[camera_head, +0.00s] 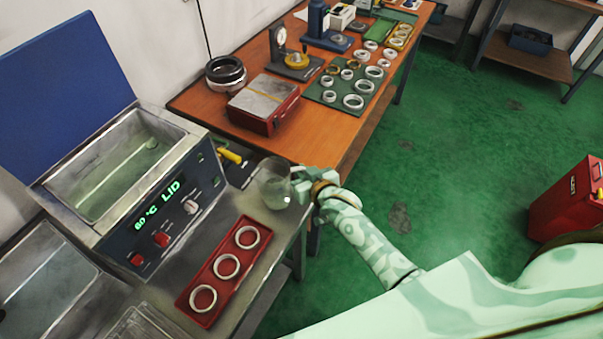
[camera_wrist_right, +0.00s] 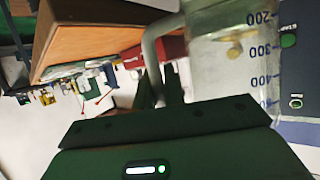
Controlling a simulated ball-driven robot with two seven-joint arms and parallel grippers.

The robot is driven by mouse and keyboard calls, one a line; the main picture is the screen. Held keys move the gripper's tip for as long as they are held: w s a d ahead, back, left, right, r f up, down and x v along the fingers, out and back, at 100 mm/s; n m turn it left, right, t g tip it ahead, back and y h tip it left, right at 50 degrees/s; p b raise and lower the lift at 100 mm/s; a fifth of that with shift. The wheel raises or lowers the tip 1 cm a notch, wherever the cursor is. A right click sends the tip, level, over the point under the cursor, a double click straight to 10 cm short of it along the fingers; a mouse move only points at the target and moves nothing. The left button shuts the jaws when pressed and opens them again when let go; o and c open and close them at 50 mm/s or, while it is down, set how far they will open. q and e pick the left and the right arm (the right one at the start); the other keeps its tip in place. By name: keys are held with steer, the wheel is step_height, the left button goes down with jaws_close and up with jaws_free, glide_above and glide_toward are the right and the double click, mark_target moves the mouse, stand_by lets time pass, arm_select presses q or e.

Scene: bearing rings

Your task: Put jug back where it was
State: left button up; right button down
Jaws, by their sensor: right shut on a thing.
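The jug (camera_head: 274,187) is a clear vessel near the right edge of the steel bench, close to the wooden table. In the right wrist view the jug (camera_wrist_right: 228,55) shows blue graduation marks and a pale bent handle (camera_wrist_right: 150,55). My right gripper (camera_head: 299,188) reaches it from the right and is shut on its handle side; its fingers (camera_wrist_right: 160,92) show at the handle in the wrist view. The jug looks about upright in the head view. I cannot tell whether its base touches the bench. My left gripper is not in view.
A heated bath (camera_head: 150,190) with its blue lid (camera_head: 65,65) open stands left of the jug. A red tray (camera_head: 213,272) with three rings lies in front on the steel bench. A yellow-handled tool (camera_head: 230,156) lies behind the jug. A red box (camera_head: 263,104) stands on the wooden table (camera_head: 330,130).

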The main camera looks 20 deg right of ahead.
steer(key=shift+r, duration=0.2)
steer(key=shift+f, duration=0.1)
steer(key=c, duration=1.5)
jaws_free()
steer(key=shift+f, duration=0.1)
